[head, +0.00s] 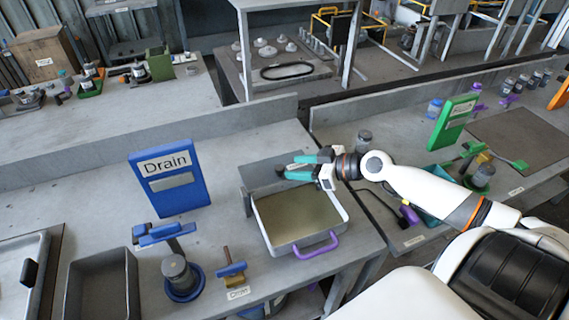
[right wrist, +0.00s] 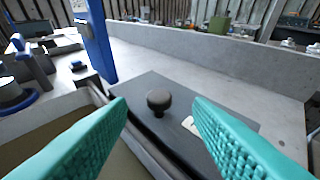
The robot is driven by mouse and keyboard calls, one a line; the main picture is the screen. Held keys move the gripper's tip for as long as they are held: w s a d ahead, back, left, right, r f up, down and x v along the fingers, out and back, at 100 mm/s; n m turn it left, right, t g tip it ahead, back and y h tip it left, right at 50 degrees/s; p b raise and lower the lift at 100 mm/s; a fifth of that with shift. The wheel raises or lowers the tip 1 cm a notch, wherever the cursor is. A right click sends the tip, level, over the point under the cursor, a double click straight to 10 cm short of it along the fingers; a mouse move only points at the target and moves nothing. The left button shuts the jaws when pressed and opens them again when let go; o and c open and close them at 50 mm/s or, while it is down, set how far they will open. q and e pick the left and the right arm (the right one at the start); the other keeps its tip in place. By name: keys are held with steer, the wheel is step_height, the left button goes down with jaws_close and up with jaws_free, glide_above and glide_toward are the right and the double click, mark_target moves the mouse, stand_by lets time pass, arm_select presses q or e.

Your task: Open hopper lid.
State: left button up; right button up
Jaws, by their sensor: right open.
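A grey lid panel (head: 262,172) lies at the back of a pale, open-topped hopper bin (head: 345,216) on the bench, leaving its tan inside in view. In the right wrist view the lid (right wrist: 140,88) carries a round black knob (right wrist: 159,101) and a small pale label. My right gripper (head: 291,167) is over the lid, its teal fingers open. In the right wrist view the knob shows in the gap between the fingertips (right wrist: 160,108); contact is not visible. My left gripper is not in view.
A blue Drain sign (head: 170,190) stands left of the bin. A blue-handled valve (head: 177,275), a smaller blue-topped part (head: 232,270) and a dark empty tray (head: 132,285) are at the front left. A purple handle (head: 316,247) juts from the bin's front. A low wall runs behind.

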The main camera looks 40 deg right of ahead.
mark_target(281, 167)
steer(key=p+x, duration=0.1)
steer(key=x, duration=0.2)
steer(key=shift+w+a+r, duration=0.1)
steer(key=shift+w+r, duration=0.05)
steer(key=shift+w+a+f, duration=0.35)
steer(key=shift+w, duration=0.1)
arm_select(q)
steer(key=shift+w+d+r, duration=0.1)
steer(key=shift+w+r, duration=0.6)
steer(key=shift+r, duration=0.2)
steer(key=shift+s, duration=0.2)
arm_select(e)
steer(key=shift+c, duration=0.4)
jaws_close()
